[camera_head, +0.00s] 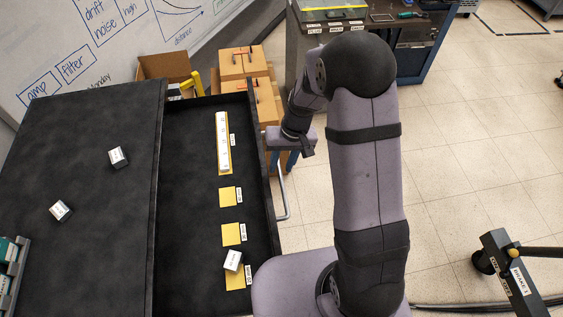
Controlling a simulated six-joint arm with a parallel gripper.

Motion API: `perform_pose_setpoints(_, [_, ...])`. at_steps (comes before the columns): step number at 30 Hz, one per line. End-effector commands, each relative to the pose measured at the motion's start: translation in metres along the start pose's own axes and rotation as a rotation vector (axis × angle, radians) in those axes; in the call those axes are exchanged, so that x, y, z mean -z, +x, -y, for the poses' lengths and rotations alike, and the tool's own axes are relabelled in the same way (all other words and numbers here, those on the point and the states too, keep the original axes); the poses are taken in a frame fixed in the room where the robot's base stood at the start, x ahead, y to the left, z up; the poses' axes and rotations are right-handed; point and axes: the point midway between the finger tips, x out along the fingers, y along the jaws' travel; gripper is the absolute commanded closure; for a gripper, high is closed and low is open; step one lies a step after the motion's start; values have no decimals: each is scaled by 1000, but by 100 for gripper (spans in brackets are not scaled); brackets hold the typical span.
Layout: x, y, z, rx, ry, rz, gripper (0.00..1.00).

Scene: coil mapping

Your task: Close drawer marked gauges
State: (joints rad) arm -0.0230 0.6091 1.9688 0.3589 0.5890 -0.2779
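A wide black drawer (187,205) stands pulled out from under a dark tabletop. A pale bar handle (284,196) runs along its outer right side. No label reading gauges can be read in this view. Inside the drawer lie a long white strip on yellow (223,143), several yellow pads (228,196) with small white tags, and a white block (233,260) on the lowest pad. My gripper (284,160) is at the far end of the handle, outside the drawer.
The dark tabletop (85,180) at left holds two white blocks (118,157) (60,211). Cardboard boxes (240,63) are stacked beyond the drawer. A workbench (410,60) stands at the back. A black post labelled BRAKE 1 (508,270) is at right. The tiled floor (470,150) is mostly open.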

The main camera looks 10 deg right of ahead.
Motion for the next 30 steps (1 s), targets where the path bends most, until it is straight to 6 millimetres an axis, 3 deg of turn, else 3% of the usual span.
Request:
perform_pose_setpoints(9, [0, 3, 0, 0, -1, 0, 71])
perform_pose_setpoints(10, [0, 3, 0, 0, -1, 0, 73])
perform_pose_setpoints(13, [0, 3, 0, 0, -1, 0, 97])
perform_pose_setpoints(14, [0, 3, 0, 0, -1, 0, 100])
perform_pose_setpoints(23, [0, 3, 3, 0, -2, 0, 100])
perform_pose_setpoints(30, [0, 8, 30, 1, -7, 1, 100])
